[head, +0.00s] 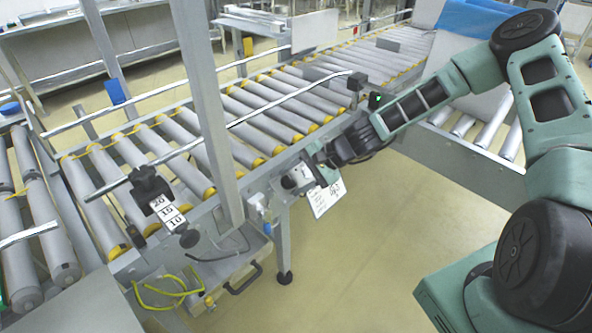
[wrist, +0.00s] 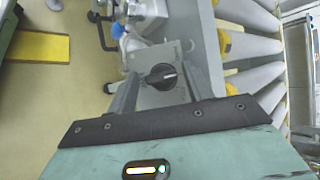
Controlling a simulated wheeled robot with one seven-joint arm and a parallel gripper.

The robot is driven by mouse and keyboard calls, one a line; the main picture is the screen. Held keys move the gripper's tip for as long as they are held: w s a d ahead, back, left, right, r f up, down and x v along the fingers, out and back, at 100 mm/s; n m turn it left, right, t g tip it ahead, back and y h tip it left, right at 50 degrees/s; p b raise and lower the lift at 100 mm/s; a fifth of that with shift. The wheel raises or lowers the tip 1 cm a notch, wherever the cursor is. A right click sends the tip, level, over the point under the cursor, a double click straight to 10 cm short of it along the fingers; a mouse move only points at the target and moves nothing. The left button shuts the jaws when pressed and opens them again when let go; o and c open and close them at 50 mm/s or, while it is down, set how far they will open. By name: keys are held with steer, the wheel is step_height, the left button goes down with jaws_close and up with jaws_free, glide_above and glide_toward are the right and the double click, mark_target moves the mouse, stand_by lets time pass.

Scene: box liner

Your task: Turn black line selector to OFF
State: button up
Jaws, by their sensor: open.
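The black line selector (wrist: 161,76) is a round knob with a raised grip bar and a light pointer mark, on a grey box face (wrist: 150,98) in the wrist view. The bar lies slightly tilted from level, its light mark toward the right. My gripper (wrist: 164,80) is open, with one finger to the left and one to the right of the knob; a gap shows on both sides. I cannot tell how deep the fingertips are.
The roller conveyor (head: 255,115) runs behind the box. A grey upright post (head: 207,90) stands left of my gripper. A white hanging tag (head: 328,198) is just below it. A blue-and-white fitting (head: 257,203) sits left of the box. The floor (head: 380,240) in front is clear.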

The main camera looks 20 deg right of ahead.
steer(key=shift+w+r, duration=0.1)
steer(key=shift+r, duration=0.05)
steer(key=n+p, duration=0.1)
steer(key=n+g+h+p, duration=0.1)
steer(key=n, duration=0.1)
steer(key=shift+a+r+n, duration=0.2)
steer(key=shift+a+n, duration=0.1)
steer(key=n+h+p, duration=0.1)
steer(key=n, duration=0.1)
steer(key=n+g+h+p, duration=0.1)
steer(key=n+h, duration=0.1)
steer(key=shift+g+p, duration=0.3)
steer(key=p+v, duration=0.2)
steer(key=v, duration=1.6)
steer(key=s+a+r+n+g+h+p, duration=0.1)
steer(key=s+a+r+n+p, duration=0.4)
steer(key=s+a+r, duration=0.7)
steer(key=shift+s+a+n+g+h+p, duration=0.4)
steer(key=shift+s+a+h, duration=0.15)
steer(key=shift+s, duration=0.3)
